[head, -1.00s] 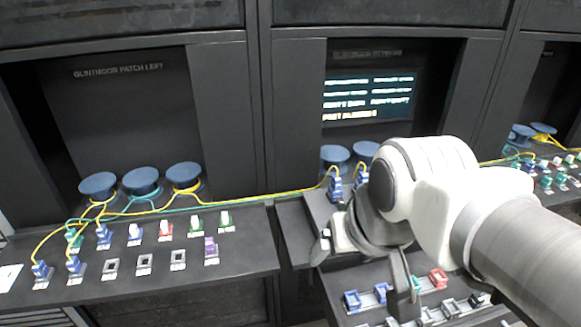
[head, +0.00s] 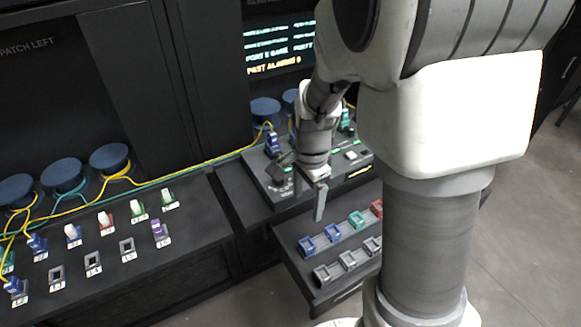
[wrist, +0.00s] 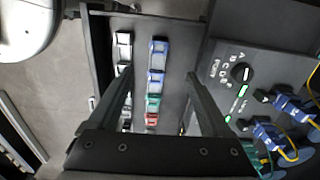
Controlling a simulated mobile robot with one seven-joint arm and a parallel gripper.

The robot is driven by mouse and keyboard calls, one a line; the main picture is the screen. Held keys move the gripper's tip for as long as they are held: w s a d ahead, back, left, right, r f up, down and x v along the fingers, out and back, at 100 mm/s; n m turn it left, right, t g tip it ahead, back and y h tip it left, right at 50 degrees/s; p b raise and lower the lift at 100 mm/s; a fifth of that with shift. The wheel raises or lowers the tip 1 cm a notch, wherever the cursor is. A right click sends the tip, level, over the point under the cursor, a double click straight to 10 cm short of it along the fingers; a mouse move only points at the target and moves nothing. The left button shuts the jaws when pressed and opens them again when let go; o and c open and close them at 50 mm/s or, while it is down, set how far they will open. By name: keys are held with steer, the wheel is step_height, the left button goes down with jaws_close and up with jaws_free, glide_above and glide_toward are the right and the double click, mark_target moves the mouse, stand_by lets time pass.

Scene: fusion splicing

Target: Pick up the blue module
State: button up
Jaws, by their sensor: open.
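Two blue modules lie on the low tray (head: 290,258) at the centre right in the head view. One blue module (head: 306,246) is at the near left end of the coloured row, and the other blue module (head: 333,232) is beside it. Both show in the wrist view, the end one (wrist: 159,47) and its neighbour (wrist: 155,77). My gripper (head: 308,193) is above the tray, open and empty. In the wrist view its fingers (wrist: 160,73) point at the tray, with the coloured row between them. No module is touched, as far as I can see.
A green module (head: 356,219) and a red module (head: 376,208) continue the row. Grey modules (head: 347,260) form a parallel row. The console (head: 265,183) with plugs and cables rises behind the tray. A patch shelf (head: 130,275) stands left.

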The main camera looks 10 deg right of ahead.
steer(key=b, duration=0.2)
glide_above(307, 245)
steer(key=f, duration=1.2)
steer(key=shift+s+a+f, duration=0.15)
steer(key=shift+a+f, duration=0.15)
steer(key=shift+f, duration=0.05)
steer(key=f, duration=0.3)
steer(key=f+b, duration=0.1)
steer(key=f, duration=0.1)
steer(key=shift+d, duration=0.3)
jaws_close()
steer(key=shift+r, duration=0.1)
